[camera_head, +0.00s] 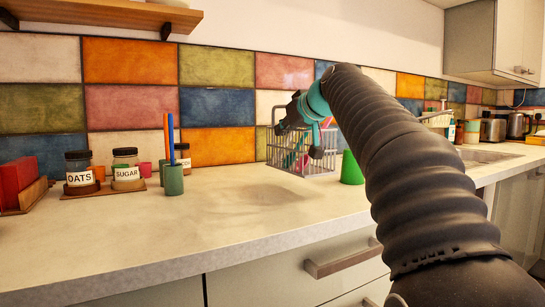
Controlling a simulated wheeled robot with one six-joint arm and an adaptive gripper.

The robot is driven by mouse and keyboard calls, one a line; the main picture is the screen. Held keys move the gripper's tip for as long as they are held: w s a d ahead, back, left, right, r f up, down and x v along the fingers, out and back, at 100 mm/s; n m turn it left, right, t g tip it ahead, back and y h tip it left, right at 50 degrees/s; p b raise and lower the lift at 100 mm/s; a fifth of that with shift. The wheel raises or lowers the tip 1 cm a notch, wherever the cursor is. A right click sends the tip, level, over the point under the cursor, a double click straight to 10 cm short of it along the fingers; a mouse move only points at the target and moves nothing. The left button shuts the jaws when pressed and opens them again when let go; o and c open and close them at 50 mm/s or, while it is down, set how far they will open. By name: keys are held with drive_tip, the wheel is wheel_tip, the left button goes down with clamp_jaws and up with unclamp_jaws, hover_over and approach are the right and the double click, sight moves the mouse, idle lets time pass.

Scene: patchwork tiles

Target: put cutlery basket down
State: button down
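The cutlery basket (275,155) is a grey wire basket with an upright handle frame, and colourful pieces show inside it. My gripper (303,132) is at the basket's upper part and appears shut on it, though the exact contact is partly hidden by the gripper. The basket appears to hang above the countertop (215,225), with a soft shadow on the counter to its lower left. My dark ribbed arm reaches in from the right and covers part of the counter behind it.
Oats jar (80,180) and sugar jar (126,172) stand at left, near a green cup (173,180) with two sticks. A bright green cup (352,168) stands just right of the basket. The sink (487,157) lies farther right. The counter's middle front is clear.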

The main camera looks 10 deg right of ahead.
sight(299, 137)
wheel_tip(299, 137, down, 6)
drive_tip(key=w+a+b, duration=0.1)
drive_tip(key=a, duration=0.1)
drive_tip(key=shift+a+r, duration=0.15)
drive_tip(key=shift+a, duration=0.25)
drive_tip(key=shift+w, duration=0.1)
drive_tip(key=shift+f+b, duration=0.2)
drive_tip(key=shift+b, duration=0.15)
drive_tip(key=c, duration=1.3)
unclamp_jaws()
drive_tip(key=v, duration=1.2)
drive_tip(key=shift+r, duration=0.2)
